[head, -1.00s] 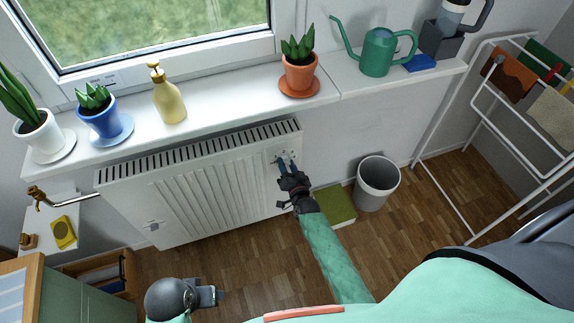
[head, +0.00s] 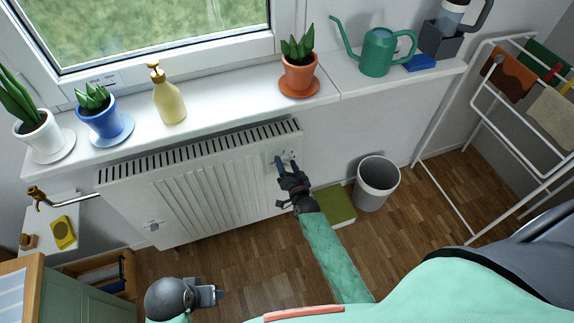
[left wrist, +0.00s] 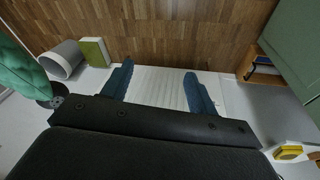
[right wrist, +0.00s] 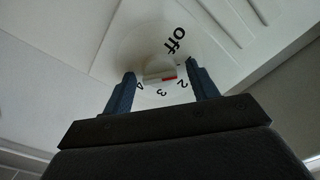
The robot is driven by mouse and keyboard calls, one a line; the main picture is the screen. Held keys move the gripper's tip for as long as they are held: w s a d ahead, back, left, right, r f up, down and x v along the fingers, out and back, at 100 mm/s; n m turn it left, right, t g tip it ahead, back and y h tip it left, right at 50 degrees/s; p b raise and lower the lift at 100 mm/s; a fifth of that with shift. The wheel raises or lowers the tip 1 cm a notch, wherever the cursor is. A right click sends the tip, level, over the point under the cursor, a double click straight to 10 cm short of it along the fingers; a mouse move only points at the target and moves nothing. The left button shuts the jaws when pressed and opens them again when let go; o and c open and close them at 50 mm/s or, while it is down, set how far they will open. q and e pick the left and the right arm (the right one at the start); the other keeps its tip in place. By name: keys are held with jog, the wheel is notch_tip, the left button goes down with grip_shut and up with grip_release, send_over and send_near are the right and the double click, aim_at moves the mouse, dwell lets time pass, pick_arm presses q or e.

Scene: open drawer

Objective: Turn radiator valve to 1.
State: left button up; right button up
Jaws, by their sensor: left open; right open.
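The radiator valve is a white knob (right wrist: 153,77) with a red mark, set on a white dial (right wrist: 160,97) marked off, 2, 3 and 4. The red mark points right, towards the side between off and 2; the number there is hidden or too small to read. My right gripper (head: 286,163) is open at the upper right corner of the radiator (head: 205,195). In the right wrist view its fingers stand either side of the knob, apart from it as far as I can tell. My left gripper (head: 216,294) is open and empty, low over the floor.
A windowsill (head: 225,108) with plant pots, a yellow dispenser (head: 169,97) and a green watering can (head: 377,52) runs above the radiator. A green box (head: 335,204) and a grey bin (head: 376,184) stand right of my right gripper. A drying rack (head: 440,110) is further right.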

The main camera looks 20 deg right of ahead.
jog(key=shift+s, duration=0.1)
pick_arm(q)
jog(key=shift+w+d+f+t+b, duration=0.2)
jog(key=shift+d+f+b, duration=0.2)
jog(key=shift+f, duration=0.2)
jog(key=shift+w+d+f+t+b, duration=0.15)
jog(key=shift+d+f+b, duration=0.15)
jog(key=shift+d+f, duration=0.2)
pick_arm(e)
jog(key=s, duration=0.7)
jog(key=shift+s+d, duration=0.15)
jog(key=shift+s, duration=0.15)
pick_arm(q)
jog(key=shift+f, duration=0.1)
jog(key=shift+d+r+h, duration=0.1)
jog(key=shift+r+h, duration=0.1)
jog(key=shift+h, duration=0.1)
